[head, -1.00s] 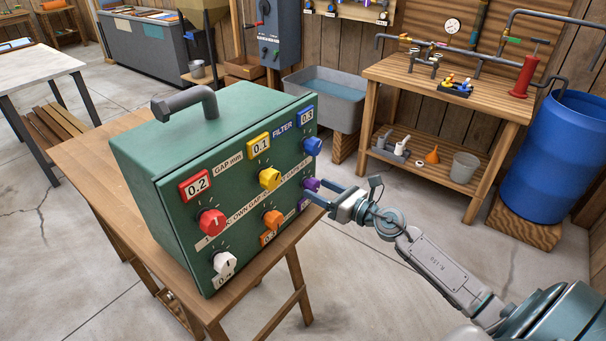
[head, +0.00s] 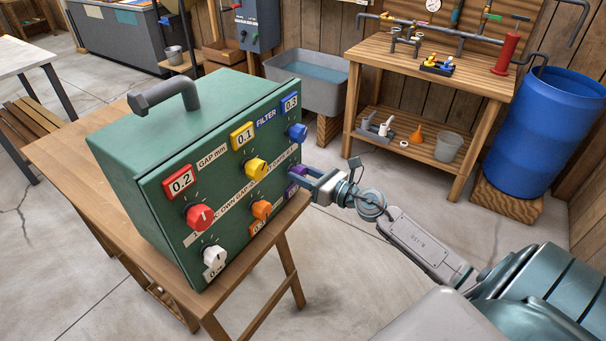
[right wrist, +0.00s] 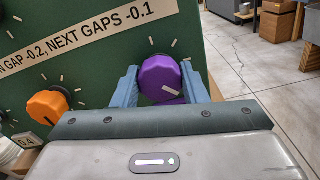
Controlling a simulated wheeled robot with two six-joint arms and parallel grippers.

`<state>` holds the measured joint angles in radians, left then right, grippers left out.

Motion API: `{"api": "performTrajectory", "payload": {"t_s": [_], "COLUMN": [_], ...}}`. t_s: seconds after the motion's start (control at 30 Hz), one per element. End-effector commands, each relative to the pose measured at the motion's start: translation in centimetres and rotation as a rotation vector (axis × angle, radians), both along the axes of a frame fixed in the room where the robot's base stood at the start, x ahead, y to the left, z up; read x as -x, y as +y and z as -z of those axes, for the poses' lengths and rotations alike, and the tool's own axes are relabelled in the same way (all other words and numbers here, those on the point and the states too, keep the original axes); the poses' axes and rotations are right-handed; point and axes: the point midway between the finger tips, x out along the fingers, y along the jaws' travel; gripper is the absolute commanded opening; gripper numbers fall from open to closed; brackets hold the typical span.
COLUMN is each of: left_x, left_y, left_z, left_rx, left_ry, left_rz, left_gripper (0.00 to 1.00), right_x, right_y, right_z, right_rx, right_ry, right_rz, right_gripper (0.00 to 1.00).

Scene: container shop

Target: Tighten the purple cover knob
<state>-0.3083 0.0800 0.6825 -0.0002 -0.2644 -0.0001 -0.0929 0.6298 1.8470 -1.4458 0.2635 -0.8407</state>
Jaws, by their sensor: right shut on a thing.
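The green box (head: 125,160) stands on a wooden table with several coloured knobs on its front panel. The purple knob (right wrist: 160,78) is at the panel's right side, under the blue knob (head: 298,132). In the head view the purple knob (head: 298,169) is partly hidden by my right gripper (head: 304,178). In the right wrist view the fingers of the right gripper (right wrist: 160,86) stand on both sides of the purple knob, shut on it. A pale mark shows on the knob's face, low and to the right. My left gripper is not in view.
Red (head: 200,217), yellow (head: 256,168), orange (head: 261,210) and white (head: 214,257) knobs share the panel. A workbench (head: 440,75) and a blue barrel (head: 535,135) stand behind at the right. The floor between the box's table and the workbench is clear.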

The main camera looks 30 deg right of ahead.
Motion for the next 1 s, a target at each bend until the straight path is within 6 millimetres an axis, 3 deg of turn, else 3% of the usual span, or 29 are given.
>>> {"api": "performTrajectory", "payload": {"t_s": [0.27, 1.0], "left_x": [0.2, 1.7], "left_y": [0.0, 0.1], "left_z": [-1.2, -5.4], "left_rx": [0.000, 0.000], "left_ry": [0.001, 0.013], "left_rz": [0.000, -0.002], "left_gripper": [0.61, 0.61], "right_x": [0.0, 0.0], "right_y": [0.0, 0.0], "right_z": [-0.2, -0.1], "right_rx": [-0.112, -0.634], "right_ry": [0.048, 0.263], "right_rz": [0.001, -0.001], "right_gripper": [0.17, 0.17]}}
